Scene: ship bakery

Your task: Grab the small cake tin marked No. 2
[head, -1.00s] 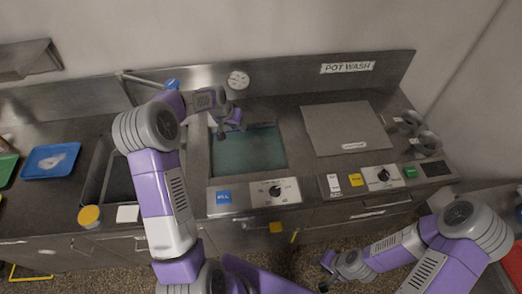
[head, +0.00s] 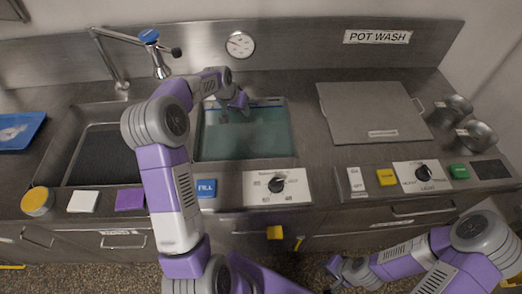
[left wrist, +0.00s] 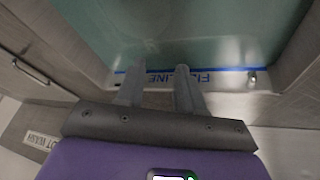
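No mark reading No. 2 is legible on anything. Two round metal vessels stand at the right end of the counter, a rear one (head: 453,107) and a front one (head: 476,135); I cannot tell whether either is the cake tin. My left gripper (head: 234,106) is over the far edge of the water-filled basin (head: 245,158), well left of these vessels. In the left wrist view its two fingers (left wrist: 157,78) are apart with nothing between them, near the blue fill line. My right gripper (head: 336,271) is low in front of the counter; its fingers are too small to read.
A flat metal lid (head: 365,108) lies right of the basin. A tap (head: 120,60) rises behind an empty-looking sink (head: 60,150) on the left. A control panel (head: 277,187) with a dial lines the front. A blue tray (head: 15,130) is far left.

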